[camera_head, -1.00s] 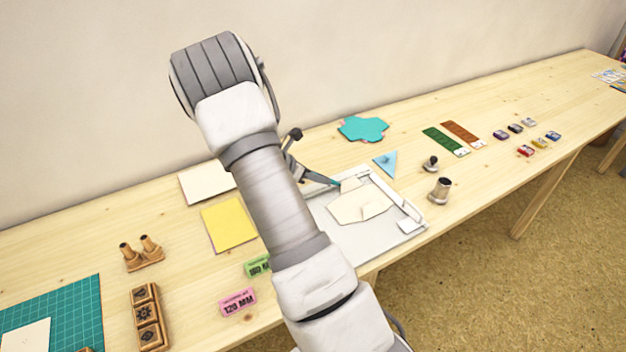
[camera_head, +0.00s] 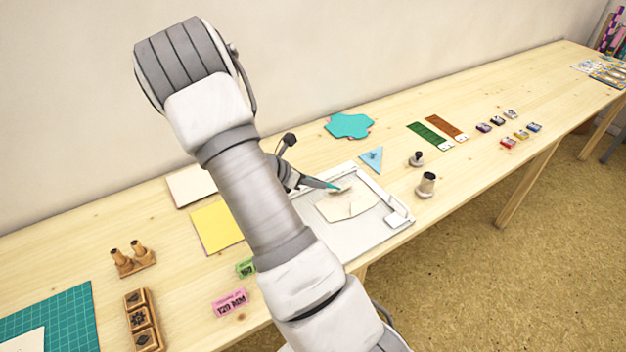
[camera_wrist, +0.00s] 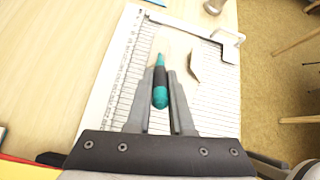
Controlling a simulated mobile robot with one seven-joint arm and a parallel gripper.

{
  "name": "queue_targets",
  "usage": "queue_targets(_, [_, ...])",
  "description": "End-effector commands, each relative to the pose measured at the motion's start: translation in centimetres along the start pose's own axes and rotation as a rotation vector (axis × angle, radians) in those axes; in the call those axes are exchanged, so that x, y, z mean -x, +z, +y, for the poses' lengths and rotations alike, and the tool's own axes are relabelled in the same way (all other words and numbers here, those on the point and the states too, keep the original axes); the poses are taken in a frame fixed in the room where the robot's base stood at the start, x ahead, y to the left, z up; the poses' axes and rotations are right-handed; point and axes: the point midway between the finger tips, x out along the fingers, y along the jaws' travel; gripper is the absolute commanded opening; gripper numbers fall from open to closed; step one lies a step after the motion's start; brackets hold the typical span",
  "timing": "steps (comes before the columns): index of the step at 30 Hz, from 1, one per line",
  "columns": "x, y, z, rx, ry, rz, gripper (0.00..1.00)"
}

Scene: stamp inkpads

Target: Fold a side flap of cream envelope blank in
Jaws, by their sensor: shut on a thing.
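The cream envelope blank (camera_head: 346,207) lies on a white scoring board (camera_head: 375,237) near the table's front edge. In the wrist view, one cream part (camera_wrist: 161,44) lies around the tool's far end, and another part (camera_wrist: 195,66) shows a dark edge on the right. My gripper (camera_head: 312,183) is shut on a teal and black handled tool (camera_wrist: 160,85), its far end over the blank's back flap. Contact between tool and paper is too small to tell. My arm hides the board's left side in the head view.
A teal blank (camera_head: 349,126) lies behind. Yellow paper (camera_head: 215,228) and a pink block (camera_head: 230,303) lie left. The table's front edge is close.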

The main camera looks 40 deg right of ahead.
Motion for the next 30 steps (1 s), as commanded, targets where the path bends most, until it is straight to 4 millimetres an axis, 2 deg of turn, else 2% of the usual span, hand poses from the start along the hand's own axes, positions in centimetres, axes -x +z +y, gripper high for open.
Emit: queue_targets(30, [-0.8, -1.0, 0.0, 0.0, 0.0, 0.001, 0.0])
